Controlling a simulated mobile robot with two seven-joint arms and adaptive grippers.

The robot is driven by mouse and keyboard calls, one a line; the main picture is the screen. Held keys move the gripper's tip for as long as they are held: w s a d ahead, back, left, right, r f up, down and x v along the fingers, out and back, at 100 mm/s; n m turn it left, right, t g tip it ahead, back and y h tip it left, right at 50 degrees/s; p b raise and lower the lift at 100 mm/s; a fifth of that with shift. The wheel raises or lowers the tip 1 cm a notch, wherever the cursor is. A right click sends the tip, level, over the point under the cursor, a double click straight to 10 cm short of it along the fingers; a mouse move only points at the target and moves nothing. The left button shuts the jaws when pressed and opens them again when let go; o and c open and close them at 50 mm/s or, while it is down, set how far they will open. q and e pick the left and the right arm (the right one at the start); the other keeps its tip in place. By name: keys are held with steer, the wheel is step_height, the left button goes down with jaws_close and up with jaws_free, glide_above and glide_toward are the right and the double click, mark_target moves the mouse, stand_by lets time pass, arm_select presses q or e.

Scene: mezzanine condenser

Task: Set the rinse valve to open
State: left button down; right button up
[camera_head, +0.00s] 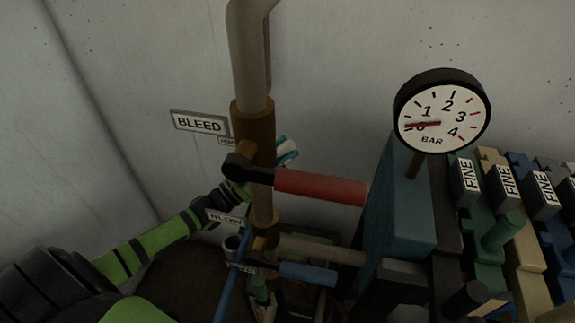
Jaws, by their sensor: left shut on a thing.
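A red-handled lever (320,187) on a black hub points right across the vertical pipe, below the BLEED sign (199,123). A blue-handled lever (307,273) sits lower on the pipework and also points right. A sign (226,217) partly covered by my arm stands between them. I cannot read which valve is marked rinse. My left arm comes in from the left and passes behind the pipe. My right gripper is not in view.
The thick vertical pipe (248,55) stands close to my left arm. A round pressure gauge (441,112) reads about 0 bar, above a blue block (398,205). Several blocks marked FINE (505,183) fill the right side.

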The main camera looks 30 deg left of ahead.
arm_select(q)
steer(key=shift+s+a+r+n+t+y+b, duration=0.1)
steer(key=shift+a+r+n+t+y+b, duration=0.15)
steer(key=shift+n+t, duration=0.3)
steer(key=shift+s+a+r+n+t+y+b, duration=0.1)
steer(key=shift+a+r+n+t+y+b, duration=0.15)
steer(key=shift+n+t, duration=0.25)
steer(key=a+n+t+y, duration=0.1)
steer(key=n, duration=0.1)
steer(key=a+r+n+t+b, duration=0.1)
steer(key=n, duration=0.1)
steer(key=shift+s+r+y, duration=0.2)
steer(key=shift+y, duration=0.2)
steer(key=shift+s+a+r+n+t+y+b, duration=0.2)
steer(key=shift+a+n+t+y, duration=0.3)
steer(key=shift+n+y, duration=0.6)
steer(key=shift+s+a+r+n+t+y+b, duration=0.1)
steer(key=shift+a+r+n+t+y+b, duration=0.35)
steer(key=shift+n+y, duration=0.6)
steer(key=shift+s+a+r+n+t+y, duration=0.1)
steer(key=shift+a+n+t+y, duration=0.6)
steer(key=shift+n, duration=0.7)
steer(key=shift+d, duration=0.15)
steer(key=c, duration=0.8)
jaws_free()
steer(key=v, duration=1.2)
steer(key=shift+s+r, duration=0.1)
